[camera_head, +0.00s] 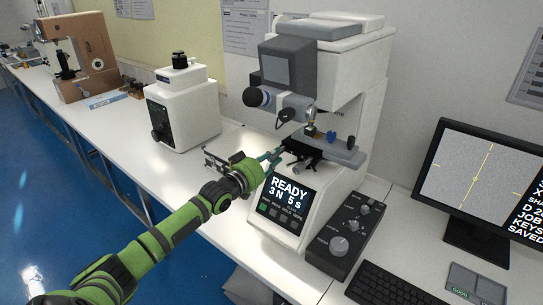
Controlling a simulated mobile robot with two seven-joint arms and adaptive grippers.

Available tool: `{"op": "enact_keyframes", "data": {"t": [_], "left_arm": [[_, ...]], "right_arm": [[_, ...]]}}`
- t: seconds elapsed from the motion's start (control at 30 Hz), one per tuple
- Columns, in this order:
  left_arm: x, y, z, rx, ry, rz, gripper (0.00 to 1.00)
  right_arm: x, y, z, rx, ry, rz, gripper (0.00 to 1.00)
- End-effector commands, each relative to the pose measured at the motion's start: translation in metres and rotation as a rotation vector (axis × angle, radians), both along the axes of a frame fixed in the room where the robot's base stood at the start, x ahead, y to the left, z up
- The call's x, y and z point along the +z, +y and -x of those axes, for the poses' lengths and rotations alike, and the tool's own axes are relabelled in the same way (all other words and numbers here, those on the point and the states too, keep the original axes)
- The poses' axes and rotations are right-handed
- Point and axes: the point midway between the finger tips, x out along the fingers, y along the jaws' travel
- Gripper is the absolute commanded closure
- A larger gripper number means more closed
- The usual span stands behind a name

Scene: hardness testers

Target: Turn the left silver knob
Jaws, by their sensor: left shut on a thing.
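The white hardness tester (352,85) stands on the bench, with a dark stage (303,145) under its head and a lit screen (287,194) reading READY. My left gripper (275,156) reaches in from the left to the left side of the stage, just above the screen. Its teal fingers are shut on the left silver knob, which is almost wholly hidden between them. Small dark handles (312,164) show under the stage, to the right of the fingers. My right gripper is not in view.
A black control box (347,230) with silver dials lies right of the tester, near a keyboard (388,288) and a monitor (478,180). A second white instrument (185,105) stands at left behind my arm.

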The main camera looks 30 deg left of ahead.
Motion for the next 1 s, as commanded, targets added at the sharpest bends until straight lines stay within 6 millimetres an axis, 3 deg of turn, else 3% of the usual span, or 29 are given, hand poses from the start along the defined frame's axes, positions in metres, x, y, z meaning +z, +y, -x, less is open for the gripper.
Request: {"op": "enact_keyframes", "data": {"t": [0.5,1.0], "left_arm": [[0.0018,0.0006,-0.0003,0.0,0.029,0.434,1.0],[0.0024,0.0006,-0.0004,0.0,0.04,0.596,1.0]], "right_arm": [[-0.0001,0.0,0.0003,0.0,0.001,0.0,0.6],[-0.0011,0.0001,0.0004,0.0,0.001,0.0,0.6]]}}
